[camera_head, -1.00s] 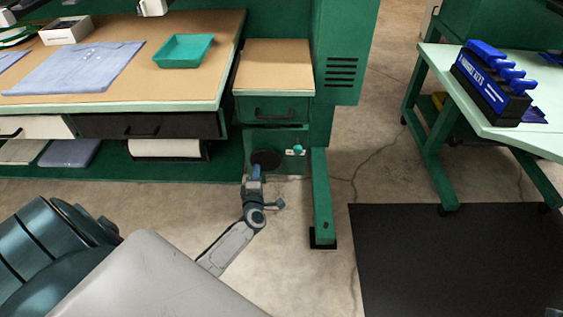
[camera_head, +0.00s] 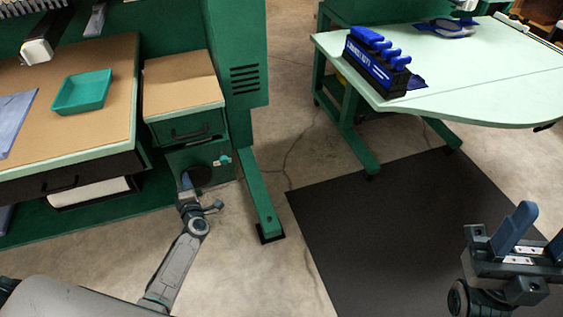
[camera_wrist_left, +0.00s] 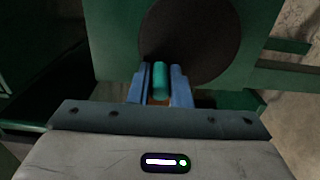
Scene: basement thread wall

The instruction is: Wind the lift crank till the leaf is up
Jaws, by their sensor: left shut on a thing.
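The lift crank shows as a dark round disc (camera_head: 202,174) on the green panel under a small drawer unit. In the left wrist view the disc (camera_wrist_left: 205,35) fills the upper middle, with a teal handle (camera_wrist_left: 160,79) in front of its lower left part. My left gripper (camera_head: 187,183) is at the disc, its blue fingers (camera_wrist_left: 160,88) shut on the handle, one on each side. I cannot tell for sure which surface is the leaf; a tan top (camera_head: 180,82) sits above the crank beside the bench. My right gripper (camera_head: 537,230) is open and empty at lower right.
A teal knob (camera_head: 222,160) sits right of the disc. A green foot (camera_head: 262,200) stands on the floor to the right. A dark mat (camera_head: 390,240) lies under my right gripper. A pale table (camera_head: 470,90) with a blue rack (camera_head: 375,65) stands at the back right.

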